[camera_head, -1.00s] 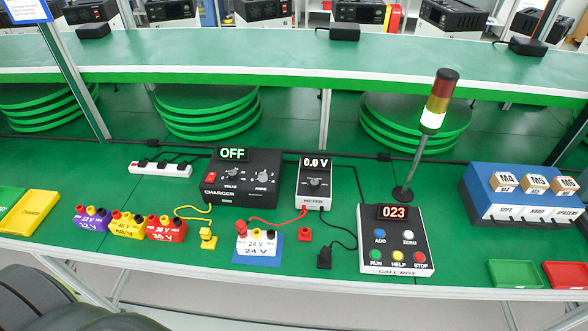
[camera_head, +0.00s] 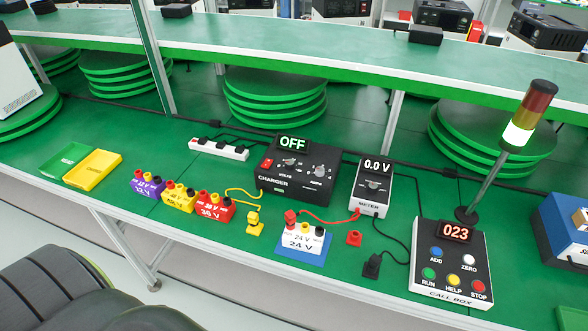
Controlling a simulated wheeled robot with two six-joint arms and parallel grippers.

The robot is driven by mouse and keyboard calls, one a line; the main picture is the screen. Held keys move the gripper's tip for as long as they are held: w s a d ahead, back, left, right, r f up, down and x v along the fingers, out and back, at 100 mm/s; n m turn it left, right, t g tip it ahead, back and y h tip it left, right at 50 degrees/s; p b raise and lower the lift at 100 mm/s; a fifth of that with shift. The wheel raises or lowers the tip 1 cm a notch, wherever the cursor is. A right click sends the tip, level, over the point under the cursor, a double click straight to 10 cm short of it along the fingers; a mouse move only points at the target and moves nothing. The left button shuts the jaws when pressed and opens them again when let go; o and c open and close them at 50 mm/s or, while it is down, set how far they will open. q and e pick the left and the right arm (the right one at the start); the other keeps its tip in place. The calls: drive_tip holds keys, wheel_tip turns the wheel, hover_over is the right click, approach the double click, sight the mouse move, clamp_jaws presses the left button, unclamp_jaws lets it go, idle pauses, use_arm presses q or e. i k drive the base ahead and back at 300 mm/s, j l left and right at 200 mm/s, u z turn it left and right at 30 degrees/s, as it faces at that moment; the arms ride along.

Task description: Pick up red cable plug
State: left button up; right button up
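The red cable plug (camera_head: 291,217) sits upright on the left terminal of the white 24 V block (camera_head: 301,242). A red cable (camera_head: 328,221) runs from it to the front of the meter (camera_head: 371,187), which reads 0.0 V. The block stands on a blue mat (camera_head: 288,254). Neither of my grippers is in view.
The charger (camera_head: 299,170) reads OFF. A yellow plug (camera_head: 254,222) stands left of the block, beside red, yellow and purple blocks. The call box (camera_head: 450,262) is at the right. A yellow tray (camera_head: 93,168) lies at the left. The front table strip is narrow.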

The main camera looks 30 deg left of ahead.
sight(290, 217)
drive_tip(key=j+u, duration=0.1)
drive_tip(key=u, duration=0.75)
